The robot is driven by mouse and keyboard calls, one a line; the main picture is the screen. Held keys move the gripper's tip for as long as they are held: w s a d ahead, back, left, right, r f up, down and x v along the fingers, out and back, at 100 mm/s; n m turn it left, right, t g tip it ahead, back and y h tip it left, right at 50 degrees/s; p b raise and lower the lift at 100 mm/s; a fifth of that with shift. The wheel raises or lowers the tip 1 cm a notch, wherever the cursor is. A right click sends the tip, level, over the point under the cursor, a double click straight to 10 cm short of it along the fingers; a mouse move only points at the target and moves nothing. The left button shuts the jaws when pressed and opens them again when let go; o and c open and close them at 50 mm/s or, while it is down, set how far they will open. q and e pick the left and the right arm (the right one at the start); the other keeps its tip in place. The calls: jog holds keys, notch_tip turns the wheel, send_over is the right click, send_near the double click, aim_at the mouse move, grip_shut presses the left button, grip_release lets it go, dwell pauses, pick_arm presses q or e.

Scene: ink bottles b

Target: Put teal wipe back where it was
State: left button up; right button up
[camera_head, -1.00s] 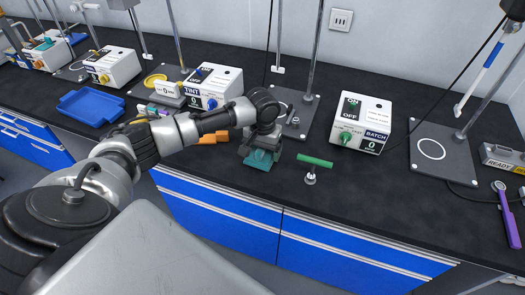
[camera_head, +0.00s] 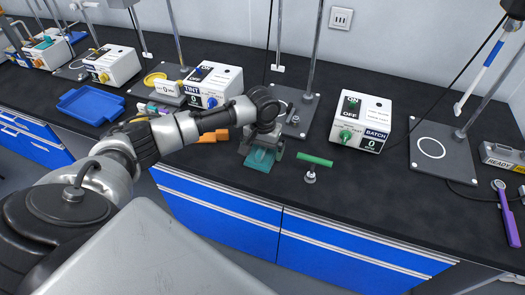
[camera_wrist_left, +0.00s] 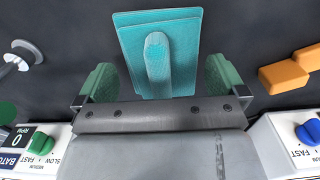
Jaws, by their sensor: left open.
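The teal wipe (camera_head: 261,160) lies on the black counter near its front edge, below my left gripper. In the left wrist view, the wipe (camera_wrist_left: 185,38) is a flat, folded cloth with a raised ridge along its middle. My left gripper (camera_head: 264,152) is above the wipe with its jaws pointing down. In the left wrist view, the green-padded fingers of the left gripper (camera_wrist_left: 160,82) are wide apart, one on each side of the ridge, with gaps between pads and ridge. The gripper partly hides the wipe in the head view. My right gripper is not in view.
Orange blocks (camera_head: 213,136) lie to the left. The BATCH box (camera_head: 360,120), the TINT box (camera_head: 212,86) and a stand base (camera_head: 292,118) are behind. The counter front right of the tool is clear.

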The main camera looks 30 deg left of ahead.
pick_arm(q)
notch_tip(320, 180, up, 11)
dwell(0.3)
dwell(0.5)
